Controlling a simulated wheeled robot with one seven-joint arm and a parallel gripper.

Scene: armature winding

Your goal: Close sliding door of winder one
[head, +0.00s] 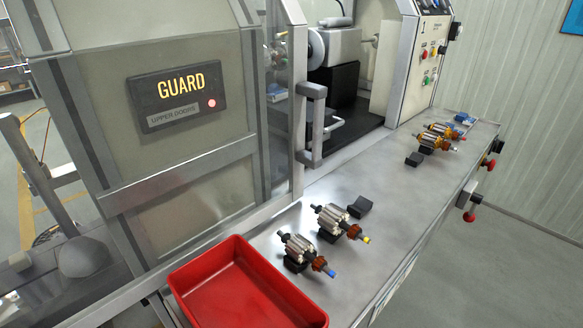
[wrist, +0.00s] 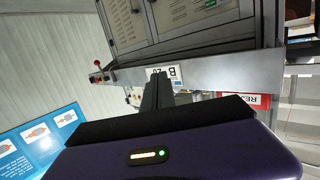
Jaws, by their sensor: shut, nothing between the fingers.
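The sliding door (head: 277,95) of the winder is a clear panel in a grey metal frame in the head view. Its upright bar handle (head: 312,125) is on its right edge. The door stands open, with a gap between it and the control panel (head: 428,55) marked 1. The winder's dark interior (head: 345,105) shows through the gap. My gripper (wrist: 158,92) shows in the wrist view as a purple body with dark fingers that are shut and empty. It is away from the door handle and is not visible in the head view.
A metal shelf (head: 360,195) runs along the winder's front, with several armatures on black rests. A red tray (head: 245,285) stands at its near end. A guard panel (head: 178,95) is left of the door. In the wrist view, a grey cabinet (wrist: 180,20) and blue board (wrist: 45,135) show.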

